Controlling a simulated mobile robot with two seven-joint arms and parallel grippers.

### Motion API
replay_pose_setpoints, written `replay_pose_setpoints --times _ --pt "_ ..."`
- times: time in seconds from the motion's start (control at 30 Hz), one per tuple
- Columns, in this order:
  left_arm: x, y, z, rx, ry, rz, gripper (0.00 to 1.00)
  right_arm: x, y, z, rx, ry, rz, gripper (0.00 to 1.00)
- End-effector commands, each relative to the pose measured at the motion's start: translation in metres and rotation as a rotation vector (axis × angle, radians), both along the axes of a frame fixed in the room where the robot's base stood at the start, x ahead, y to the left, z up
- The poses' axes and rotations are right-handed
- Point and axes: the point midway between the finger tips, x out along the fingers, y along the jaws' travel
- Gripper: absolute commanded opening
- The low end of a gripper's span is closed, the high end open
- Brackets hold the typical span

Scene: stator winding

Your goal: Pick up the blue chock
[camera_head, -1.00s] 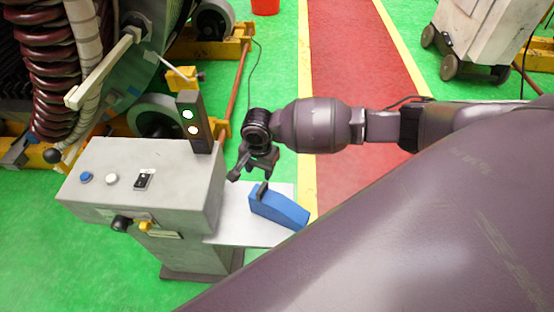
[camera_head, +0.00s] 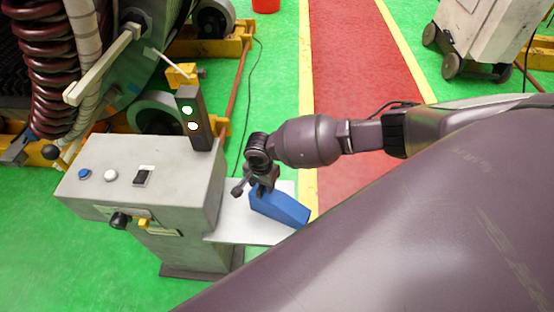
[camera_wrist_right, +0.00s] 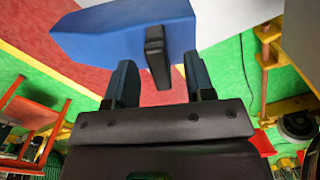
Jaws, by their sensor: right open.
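The blue chock (camera_head: 282,209) lies on a light grey shelf (camera_head: 238,230) beside the control box. It has a small dark handle on its near end, which shows clearly in the right wrist view (camera_wrist_right: 157,57). My right gripper (camera_head: 262,190) is at the chock's left end, above the shelf. In the right wrist view its two fingers (camera_wrist_right: 160,80) are open, and the dark handle stands between and just ahead of their tips. The handle is mostly hidden by the gripper in the head view. My left gripper is not in view.
A grey control box (camera_head: 140,185) with buttons stands left of the shelf, with a signal light post (camera_head: 193,118) on its back right corner. A large machine with coiled hoses (camera_head: 50,70) fills the upper left. A wheeled grey cabinet (camera_head: 475,35) stands far right.

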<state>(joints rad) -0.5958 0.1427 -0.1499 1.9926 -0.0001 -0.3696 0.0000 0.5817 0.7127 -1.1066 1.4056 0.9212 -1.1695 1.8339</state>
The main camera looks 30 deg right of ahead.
Motion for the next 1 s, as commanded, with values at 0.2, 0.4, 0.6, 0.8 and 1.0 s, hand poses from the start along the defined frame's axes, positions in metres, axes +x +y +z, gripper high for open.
replay_pose_setpoints --times 0.2,0.4,0.6,0.8,1.0 --pt "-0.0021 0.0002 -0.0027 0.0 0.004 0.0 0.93 0.0001 0.0003 -0.0078 0.001 -0.001 0.001 0.49" --pt "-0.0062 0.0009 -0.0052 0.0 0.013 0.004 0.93 0.0001 0.0002 -0.0073 0.001 -0.001 0.001 0.38" --pt "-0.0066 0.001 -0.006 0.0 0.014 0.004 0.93 0.0002 0.0001 -0.0072 0.001 -0.001 0.001 0.08" --pt "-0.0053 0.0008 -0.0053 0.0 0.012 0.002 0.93 0.0008 0.0001 -0.0064 0.0 -0.002 0.001 0.0" --pt "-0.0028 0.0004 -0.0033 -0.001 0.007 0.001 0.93 0.0009 0.0001 -0.0042 0.0 -0.002 0.001 0.0"
